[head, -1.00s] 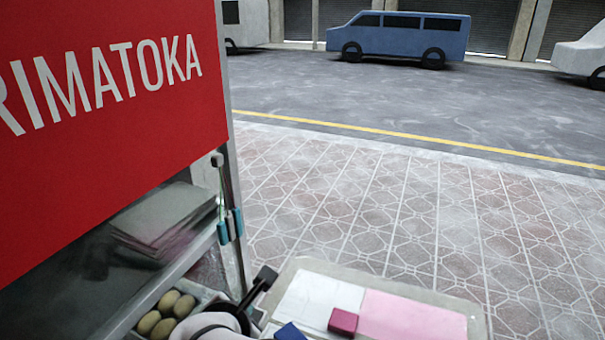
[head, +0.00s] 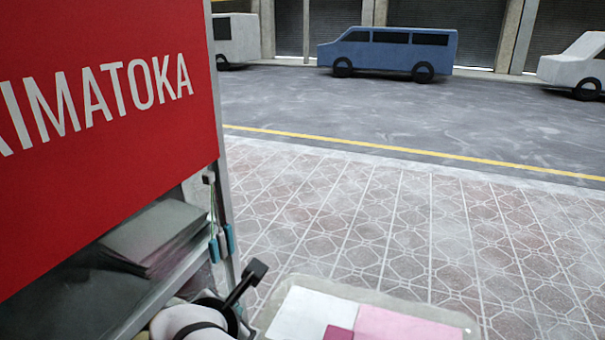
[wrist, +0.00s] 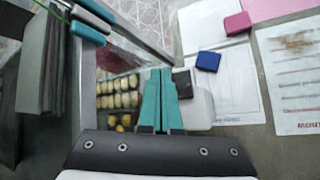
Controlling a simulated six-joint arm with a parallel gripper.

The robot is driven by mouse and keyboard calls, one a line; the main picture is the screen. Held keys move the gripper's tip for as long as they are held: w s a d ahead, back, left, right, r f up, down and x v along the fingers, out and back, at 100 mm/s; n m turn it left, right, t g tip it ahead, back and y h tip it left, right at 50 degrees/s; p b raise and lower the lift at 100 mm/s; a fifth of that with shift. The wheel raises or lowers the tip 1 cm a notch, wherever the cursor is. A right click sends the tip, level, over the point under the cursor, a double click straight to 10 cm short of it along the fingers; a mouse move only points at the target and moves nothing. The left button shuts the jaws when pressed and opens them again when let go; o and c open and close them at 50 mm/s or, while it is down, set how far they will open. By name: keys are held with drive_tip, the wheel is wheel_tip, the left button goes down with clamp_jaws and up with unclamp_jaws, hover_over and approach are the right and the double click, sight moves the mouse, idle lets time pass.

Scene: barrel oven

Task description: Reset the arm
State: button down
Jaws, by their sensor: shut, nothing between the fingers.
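My gripper (wrist: 159,72) shows in the wrist view with its two teal fingers pressed together. It is shut and empty. It points over the counter, and nothing is between the fingertips. A tray of several round, pale brown items (wrist: 120,93) lies just left of the fingers. I cannot tell the exact height of the fingers above the counter. In the head view I cannot make out the fingers.
A blue block (wrist: 208,61) and a pink block (wrist: 238,23) lie right of the fingers on pale sheets. A printed sheet (wrist: 290,75) is farther right. Grey stacked slabs (head: 155,235) and teal-and-grey hanging clips (head: 222,243) stand left, under a red sign (head: 100,130).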

drive_tip(key=s+d+f+m+g+h, duration=0.1)
drive_tip(key=s+d+m+g+h, duration=0.15)
drive_tip(key=d+m, duration=0.5)
drive_tip(key=s+d+f+m+g+h, duration=0.1)
drive_tip(key=s+d+m, duration=0.2)
drive_tip(key=d+m, duration=0.45)
drive_tip(key=s+d+f+m+g+y, duration=0.1)
drive_tip(key=s+d+m+g+y, duration=0.1)
drive_tip(key=s+m, duration=0.7)
drive_tip(key=s+d+f+m+g+y, duration=0.2)
drive_tip(key=s+m+g, duration=0.2)
drive_tip(key=s+m, duration=0.5)
drive_tip(key=shift+d+m, duration=0.25)
drive_tip(key=shift+m, duration=0.15)
